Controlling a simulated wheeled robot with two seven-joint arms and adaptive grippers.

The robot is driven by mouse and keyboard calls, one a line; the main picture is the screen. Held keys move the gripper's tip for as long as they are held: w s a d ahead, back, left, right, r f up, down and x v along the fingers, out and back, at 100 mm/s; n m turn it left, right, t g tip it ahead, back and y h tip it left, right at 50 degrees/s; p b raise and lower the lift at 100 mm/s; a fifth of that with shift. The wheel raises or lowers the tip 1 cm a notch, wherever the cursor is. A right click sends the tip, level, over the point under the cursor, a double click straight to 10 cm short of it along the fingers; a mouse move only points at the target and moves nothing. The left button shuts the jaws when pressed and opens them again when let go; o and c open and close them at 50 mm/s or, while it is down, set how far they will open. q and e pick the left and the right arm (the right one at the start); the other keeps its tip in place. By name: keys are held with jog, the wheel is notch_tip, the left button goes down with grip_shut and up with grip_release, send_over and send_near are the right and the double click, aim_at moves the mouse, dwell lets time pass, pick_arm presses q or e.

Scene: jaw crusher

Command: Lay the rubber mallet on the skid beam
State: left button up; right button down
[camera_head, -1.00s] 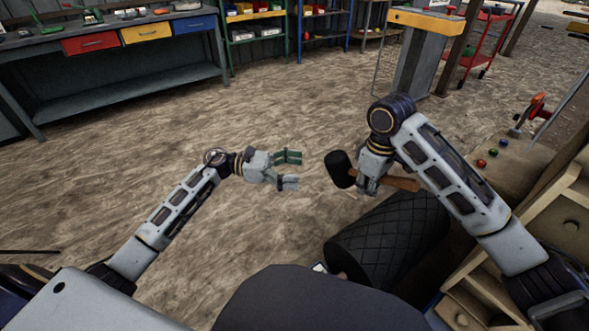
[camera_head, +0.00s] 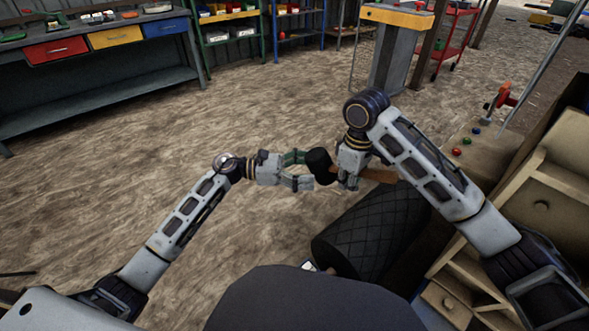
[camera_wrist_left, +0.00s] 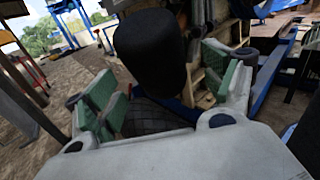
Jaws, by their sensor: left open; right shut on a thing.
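The rubber mallet has a black head (camera_head: 320,166) and a brown wooden handle (camera_head: 381,175). My right gripper (camera_head: 349,178) is shut on the mallet's handle close to the head and holds it above the ground. My left gripper (camera_head: 301,170) is open, its fingers pointing at the mallet's head from the left. In the left wrist view the black head (camera_wrist_left: 149,46) stands large in front of and between the open green-padded fingers; I cannot tell whether they touch it. I cannot pick out the skid beam with certainty in these views.
A black patterned roller-like body (camera_head: 372,232) lies below the mallet. Wooden drawers (camera_head: 541,205) and a ledge with coloured buttons (camera_head: 466,143) stand at the right. A workbench (camera_head: 100,85) with coloured drawers is at the back left. The floor between is open.

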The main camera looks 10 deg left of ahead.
aim_at(319, 169)
pick_arm(q)
jog(key=shift+x, duration=1.7)
jog(key=shift+c, duration=0.2)
jog(key=c, duration=1.4)
jog(key=shift+r, duration=0.1)
jog(key=shift+c, duration=0.3)
pick_arm(e)
jog(key=c, duration=0.9)
grip_release()
jog(key=shift+r, duration=0.2)
jog(key=shift+r, duration=5.8)
